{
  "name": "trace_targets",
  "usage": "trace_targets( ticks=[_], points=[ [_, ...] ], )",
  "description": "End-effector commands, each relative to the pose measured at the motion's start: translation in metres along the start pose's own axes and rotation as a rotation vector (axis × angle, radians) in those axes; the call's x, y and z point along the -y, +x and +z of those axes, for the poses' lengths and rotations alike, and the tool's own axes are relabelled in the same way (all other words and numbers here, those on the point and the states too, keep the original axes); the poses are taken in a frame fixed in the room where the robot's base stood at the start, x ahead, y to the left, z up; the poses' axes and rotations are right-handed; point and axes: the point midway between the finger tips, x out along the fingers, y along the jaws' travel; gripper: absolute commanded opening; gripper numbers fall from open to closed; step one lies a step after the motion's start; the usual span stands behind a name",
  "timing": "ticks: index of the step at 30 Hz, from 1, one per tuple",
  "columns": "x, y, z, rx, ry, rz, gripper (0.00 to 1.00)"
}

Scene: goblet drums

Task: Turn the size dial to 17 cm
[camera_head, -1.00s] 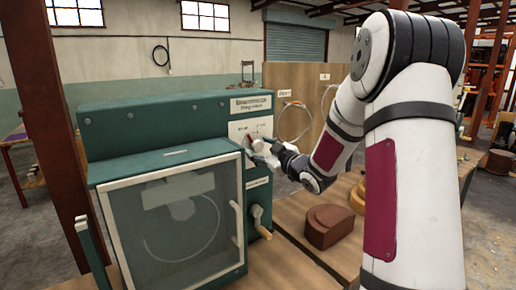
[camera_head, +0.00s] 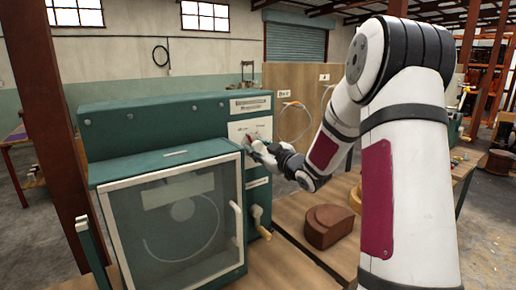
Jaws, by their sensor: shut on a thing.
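The teal machine (camera_head: 150,113) stands on the bench, with a white dial panel (camera_head: 262,127) at the upper right of its front. My gripper (camera_head: 250,146) is at this panel and shut on the size dial, which it mostly hides. The dial's scale and pointer are too small and too covered to read. My white arm reaches in from the right.
A windowed door (camera_head: 170,222) with a pale frame fills the machine's lower front. A side handle (camera_head: 262,230) sticks out below the panel. A brown block (camera_head: 331,227) lies on the bench to the right. A wooden board (camera_head: 300,82) stands behind.

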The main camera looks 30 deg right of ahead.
Motion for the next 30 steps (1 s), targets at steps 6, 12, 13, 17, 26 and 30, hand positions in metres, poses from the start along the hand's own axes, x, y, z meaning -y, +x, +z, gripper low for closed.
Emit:
trace_targets(
  ticks=[6, 12, 13, 17, 26, 30],
  points=[
    [0.0, -0.0014, -0.0014, 0.001, 0.103, -0.002, 0.06],
    [0.0004, -0.0023, -0.0027, 0.001, 0.266, -0.003, 0.06],
    [0.0005, -0.0023, -0.0025, 0.001, 0.295, -0.003, 0.06],
    [0.0004, -0.0026, -0.0026, 0.001, 0.419, -0.002, 0.06],
    [0.0008, -0.0025, -0.0022, 0.001, 0.695, -0.001, 0.06],
    [0.0013, -0.0021, -0.0021, 0.0, 0.805, -0.001, 0.06]
  ],
)
